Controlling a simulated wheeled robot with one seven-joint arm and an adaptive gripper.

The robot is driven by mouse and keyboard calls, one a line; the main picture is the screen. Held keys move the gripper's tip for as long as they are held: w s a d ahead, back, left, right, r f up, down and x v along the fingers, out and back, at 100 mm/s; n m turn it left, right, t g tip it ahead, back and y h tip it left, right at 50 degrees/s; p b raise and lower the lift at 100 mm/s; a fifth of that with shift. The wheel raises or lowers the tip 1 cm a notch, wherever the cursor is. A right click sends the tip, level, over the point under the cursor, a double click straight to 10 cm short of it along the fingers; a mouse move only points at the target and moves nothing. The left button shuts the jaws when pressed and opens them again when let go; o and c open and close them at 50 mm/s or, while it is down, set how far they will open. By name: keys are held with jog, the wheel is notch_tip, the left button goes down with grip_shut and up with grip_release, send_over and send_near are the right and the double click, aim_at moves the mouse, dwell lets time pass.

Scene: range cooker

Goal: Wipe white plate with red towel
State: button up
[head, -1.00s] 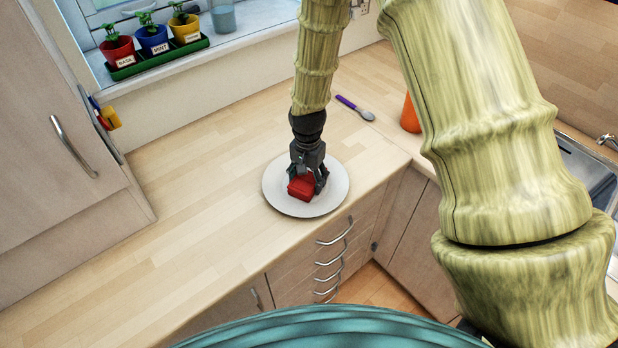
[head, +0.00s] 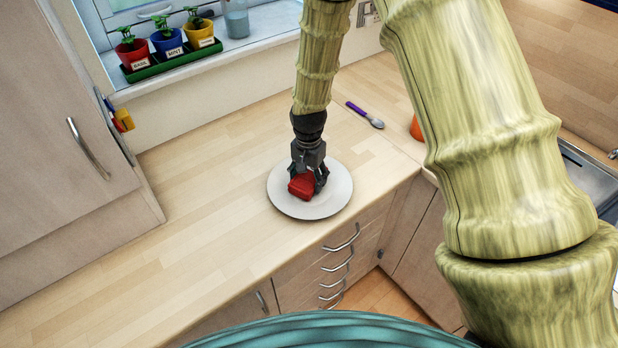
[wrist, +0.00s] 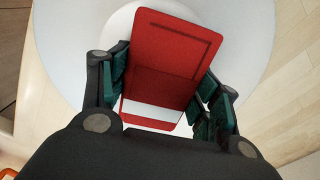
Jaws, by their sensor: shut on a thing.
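The white plate (head: 335,197) lies on the wooden worktop near its front edge; it also shows in the wrist view (wrist: 75,35). The folded red towel (head: 301,187) is over the plate, left of its middle. In the wrist view the red towel (wrist: 172,55) sits between the finger pads. My gripper (head: 308,182) points down over the plate and is shut on the towel. Whether the towel's underside touches the plate cannot be told.
A purple-handled spoon (head: 365,115) lies behind the plate. An orange object (head: 416,128) is partly hidden by my arm. A green tray (head: 172,62) of potted herbs stands on the sill. The sink (head: 590,178) is at right. The worktop left of the plate is clear.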

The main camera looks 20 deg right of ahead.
jog(key=shift+s+r+p, duration=0.15)
jog(key=shift+r+p, duration=1.35)
jog(key=shift+r, duration=1.1)
jog(key=shift+r+p, duration=1.1)
jog(key=shift+r, duration=0.35)
